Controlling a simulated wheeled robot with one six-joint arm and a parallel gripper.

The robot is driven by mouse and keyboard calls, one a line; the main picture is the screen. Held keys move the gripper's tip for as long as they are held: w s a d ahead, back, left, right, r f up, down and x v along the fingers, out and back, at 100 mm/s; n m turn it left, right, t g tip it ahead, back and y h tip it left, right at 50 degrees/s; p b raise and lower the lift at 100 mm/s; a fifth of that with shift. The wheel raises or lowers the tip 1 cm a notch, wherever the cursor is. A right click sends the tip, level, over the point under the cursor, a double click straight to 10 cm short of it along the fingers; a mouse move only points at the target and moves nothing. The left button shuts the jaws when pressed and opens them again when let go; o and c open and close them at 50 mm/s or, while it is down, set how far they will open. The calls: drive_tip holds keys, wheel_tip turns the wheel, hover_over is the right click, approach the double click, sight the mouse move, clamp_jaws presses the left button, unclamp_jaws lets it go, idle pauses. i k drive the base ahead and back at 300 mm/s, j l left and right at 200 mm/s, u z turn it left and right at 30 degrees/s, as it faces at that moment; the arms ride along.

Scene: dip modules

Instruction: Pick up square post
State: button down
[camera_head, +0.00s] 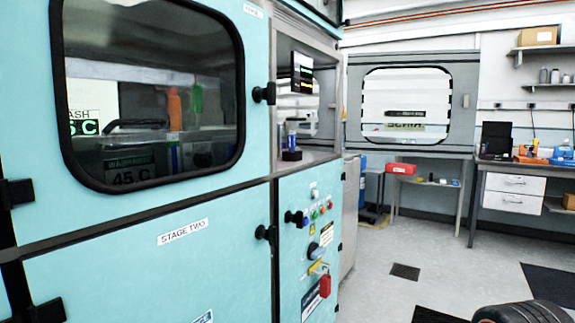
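I cannot make out a square post for certain. A small blue upright item (291,139) stands on a dark block (291,155) in the niche of the turquoise machine. Several small items, too small to tell apart, lie on the low grey table (462,187) at the back, to the right of a red box (401,169). My gripper is not in view. A dark rounded part at the bottom right edge may be a link of my arm.
The turquoise cabinet (130,265) fills the left side, with black handles and a control panel (310,235). A workbench (520,165) with white drawers stands at the right. Open floor (375,270) with dark mats (547,282) lies between.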

sight(291, 138)
drive_tip(key=i+l, duration=0.4)
drive_tip(key=i+l+u, duration=0.1)
drive_tip(key=i+l, duration=0.3)
drive_tip(key=i, duration=0.25)
